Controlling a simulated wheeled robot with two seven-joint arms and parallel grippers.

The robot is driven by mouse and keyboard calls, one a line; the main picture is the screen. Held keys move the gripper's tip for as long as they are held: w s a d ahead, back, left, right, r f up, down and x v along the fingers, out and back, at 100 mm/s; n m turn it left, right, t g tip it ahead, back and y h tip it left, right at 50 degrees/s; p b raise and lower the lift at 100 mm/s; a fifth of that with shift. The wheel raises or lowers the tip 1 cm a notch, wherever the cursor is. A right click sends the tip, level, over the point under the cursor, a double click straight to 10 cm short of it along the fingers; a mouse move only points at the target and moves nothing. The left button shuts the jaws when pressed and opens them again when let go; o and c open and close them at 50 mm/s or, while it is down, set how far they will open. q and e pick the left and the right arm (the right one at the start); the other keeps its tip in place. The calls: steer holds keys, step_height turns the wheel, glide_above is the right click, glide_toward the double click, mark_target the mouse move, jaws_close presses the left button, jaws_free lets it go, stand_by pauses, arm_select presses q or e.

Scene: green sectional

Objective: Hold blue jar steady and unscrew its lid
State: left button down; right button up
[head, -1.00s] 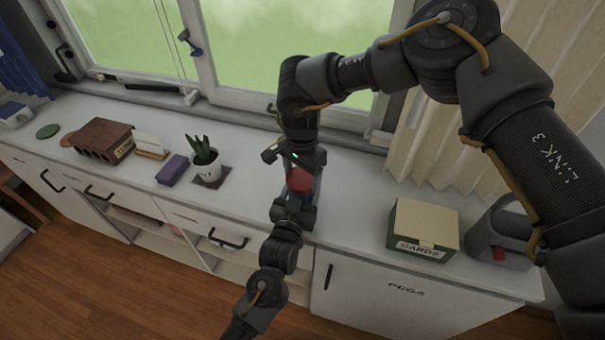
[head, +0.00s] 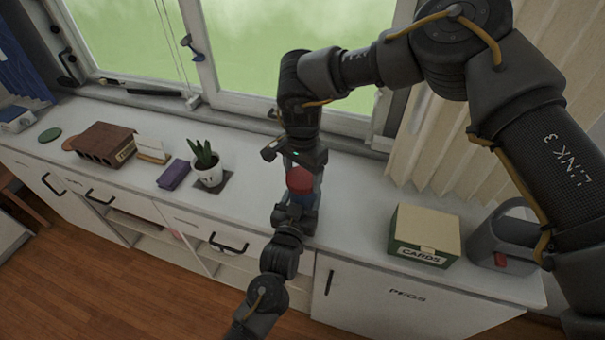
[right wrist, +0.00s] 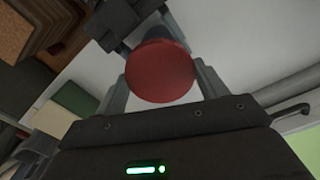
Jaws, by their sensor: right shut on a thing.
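The blue jar (head: 303,198) stands upright near the front edge of the white counter, mostly hidden by my grippers. Its red lid (head: 299,181) sits at the top of it. I cannot tell whether a gap separates lid and jar. My right gripper (head: 301,178) points down from above and is shut on the lid. In the right wrist view the round lid (right wrist: 160,71) lies between its two fingers. My left gripper (head: 296,213) reaches the jar from the front, low down. Its fingertips are partly hidden, so its grip is unclear.
The counter between jar and cards box is clear.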

mark_target(302, 177)
arm_select(q)
steer(key=shift+f, duration=0.1)
arm_select(e)
steer(key=shift+r, duration=2)
arm_select(q)
steer(key=shift+c, duration=1.3)
jaws_free()
arm_select(e)
step_height(302, 177, down, 3)
steer(key=b, duration=0.3)
arm_select(q)
steer(key=v, duration=1.2)
arm_select(e)
steer(key=shift+f, duration=0.15)
